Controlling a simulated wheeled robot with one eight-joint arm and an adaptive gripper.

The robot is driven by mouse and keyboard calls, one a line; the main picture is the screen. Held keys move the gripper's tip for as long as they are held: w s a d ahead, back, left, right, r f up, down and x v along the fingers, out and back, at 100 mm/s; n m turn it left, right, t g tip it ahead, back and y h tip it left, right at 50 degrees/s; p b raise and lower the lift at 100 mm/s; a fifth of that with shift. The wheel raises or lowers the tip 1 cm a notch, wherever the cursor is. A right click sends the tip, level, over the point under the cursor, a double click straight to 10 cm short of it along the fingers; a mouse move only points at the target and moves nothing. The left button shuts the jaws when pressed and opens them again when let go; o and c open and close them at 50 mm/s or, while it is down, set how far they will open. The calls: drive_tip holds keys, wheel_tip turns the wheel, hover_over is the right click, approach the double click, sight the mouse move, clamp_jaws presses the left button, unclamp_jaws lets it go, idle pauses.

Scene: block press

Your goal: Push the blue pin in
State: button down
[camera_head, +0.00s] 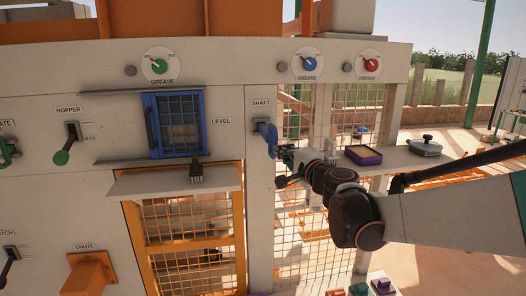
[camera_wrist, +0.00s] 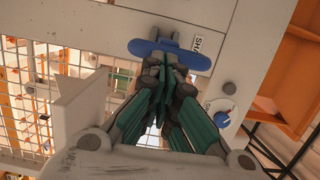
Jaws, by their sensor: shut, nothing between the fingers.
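The blue pin (camera_head: 267,136) has a blue cross handle and sticks out of the pale post under the label SHAFT. In the wrist view its handle (camera_wrist: 168,56) lies crosswise just beyond my fingertips. My gripper (camera_head: 284,160) is shut and empty, just right of and below the pin in the head view. In the wrist view the green fingers of my gripper (camera_wrist: 167,72) are together and point at the middle of the handle, hiding part of it. I cannot tell whether they touch it.
A shelf beside my wrist bears a purple tray (camera_head: 363,155) and a lidded pot (camera_head: 425,145). Wire mesh (camera_head: 300,225) fills the opening right of the post. A blue-framed hatch (camera_head: 178,124) and a ledge (camera_head: 175,182) stand left. Grease dials (camera_head: 309,64) are above.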

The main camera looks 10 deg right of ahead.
sight(264, 130)
drive_tip(key=w+b, duration=0.3)
drive_tip(key=w, duration=1)
drive_tip(key=shift+r, duration=0.15)
